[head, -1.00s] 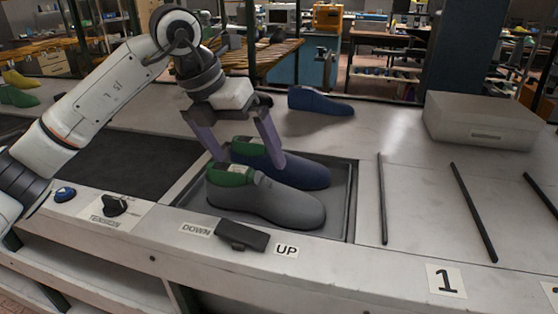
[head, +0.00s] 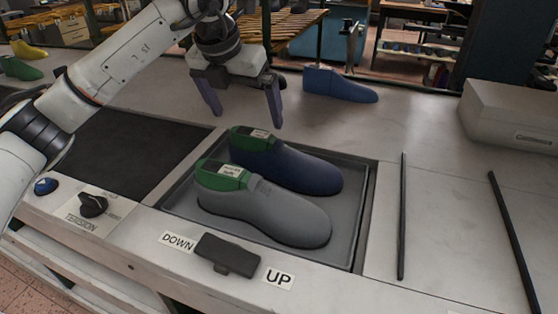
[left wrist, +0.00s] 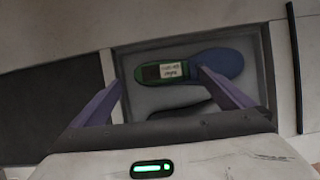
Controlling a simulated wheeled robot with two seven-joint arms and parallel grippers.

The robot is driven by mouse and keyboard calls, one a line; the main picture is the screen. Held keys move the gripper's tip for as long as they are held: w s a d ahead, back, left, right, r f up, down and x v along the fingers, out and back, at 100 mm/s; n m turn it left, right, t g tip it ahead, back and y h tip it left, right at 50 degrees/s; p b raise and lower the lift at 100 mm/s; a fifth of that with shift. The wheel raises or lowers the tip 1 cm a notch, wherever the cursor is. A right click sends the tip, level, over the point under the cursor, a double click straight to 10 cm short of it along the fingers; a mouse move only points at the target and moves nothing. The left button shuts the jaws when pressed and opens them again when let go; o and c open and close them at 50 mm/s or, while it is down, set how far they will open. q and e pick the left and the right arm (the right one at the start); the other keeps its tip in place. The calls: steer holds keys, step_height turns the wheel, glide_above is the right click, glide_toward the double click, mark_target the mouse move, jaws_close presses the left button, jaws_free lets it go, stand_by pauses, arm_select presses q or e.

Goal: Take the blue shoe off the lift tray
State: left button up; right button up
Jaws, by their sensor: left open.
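The dark blue shoe (head: 290,165), with a green heel part and a white label, lies in the sunken lift tray (head: 352,255), behind a grey shoe (head: 265,212). My left gripper (head: 246,118) is open and empty. Its fingers hang above the blue shoe's heel end, apart from it. In the left wrist view the blue shoe (left wrist: 218,62) lies ahead of and below the spread fingers (left wrist: 160,80), its label showing between them. A dark shape nearer the gripper there is mostly hidden. My right gripper is out of view.
A lighter blue shoe last (head: 340,85) lies on the bench behind the tray. A black pedal-like switch (head: 227,254) sits between DOWN and UP labels in front. A dark mat (head: 130,150) is left, black rods (head: 403,215) and a grey box (head: 512,115) right.

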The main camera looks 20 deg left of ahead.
mark_target(254, 133)
arm_select(q)
steer(key=x, duration=0.5)
steer(key=shift+s+d, duration=0.2)
steer(key=shift+d, duration=0.05)
steer(key=shift+s+f, duration=0.1)
steer(key=shift+s, duration=0.05)
steer(key=c, duration=2.1)
